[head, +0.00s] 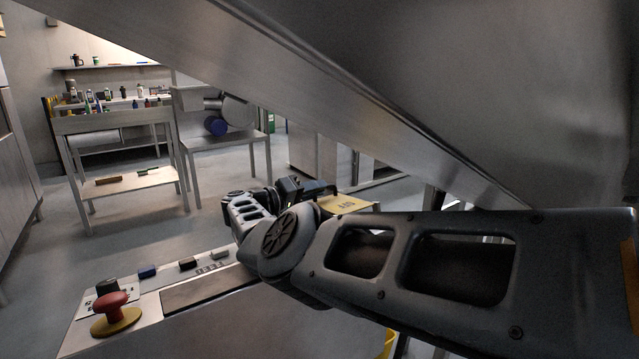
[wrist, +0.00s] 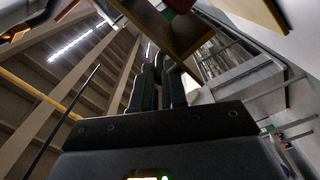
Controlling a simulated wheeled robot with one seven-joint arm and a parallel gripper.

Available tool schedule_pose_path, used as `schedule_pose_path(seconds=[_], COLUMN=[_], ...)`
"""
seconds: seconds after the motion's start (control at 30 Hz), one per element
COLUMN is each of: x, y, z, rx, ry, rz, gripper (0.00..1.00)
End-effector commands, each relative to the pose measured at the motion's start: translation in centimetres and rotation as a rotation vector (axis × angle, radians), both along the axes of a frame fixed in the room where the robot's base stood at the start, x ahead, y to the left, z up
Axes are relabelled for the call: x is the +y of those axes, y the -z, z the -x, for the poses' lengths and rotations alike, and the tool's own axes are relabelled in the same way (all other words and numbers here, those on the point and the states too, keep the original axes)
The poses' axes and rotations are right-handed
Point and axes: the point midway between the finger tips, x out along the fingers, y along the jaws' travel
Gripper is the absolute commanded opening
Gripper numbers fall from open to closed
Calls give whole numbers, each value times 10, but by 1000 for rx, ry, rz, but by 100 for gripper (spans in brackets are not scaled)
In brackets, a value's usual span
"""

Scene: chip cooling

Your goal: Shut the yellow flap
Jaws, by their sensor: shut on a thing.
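The yellow flap (head: 347,204) shows in the middle of the head view as a small yellow plate with dark lettering, partly hidden behind my arm. My gripper (head: 322,188) is at its far left edge, by a dark bracket-like shape. In the wrist view my gripper's two dark fingers (wrist: 160,62) are close together, their tips at a brown bar-like frame. They are shut on a part that seems to belong to the flap; the exact contact is hard to make out. A tan-yellow edge (wrist: 262,14) shows at the upper right there.
A large metal panel slants across the top right of the head view. A control console with a red stop button (head: 112,312) stands at front left. A bench (head: 112,122) with bottles and a metal table (head: 228,142) stand behind. Open floor lies between.

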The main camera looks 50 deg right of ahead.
Motion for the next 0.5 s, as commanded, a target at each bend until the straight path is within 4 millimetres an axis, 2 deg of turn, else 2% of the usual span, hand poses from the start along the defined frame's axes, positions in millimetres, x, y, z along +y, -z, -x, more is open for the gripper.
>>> schedule_pose_path(seconds=[0.43,0.47,0.5], x=[3,3,3], y=[1,1,1], z=[0,0,0], rx=[10,9,9], ry=[0,0,0], rz=[-2,-2,-2], gripper=[0,14,18])
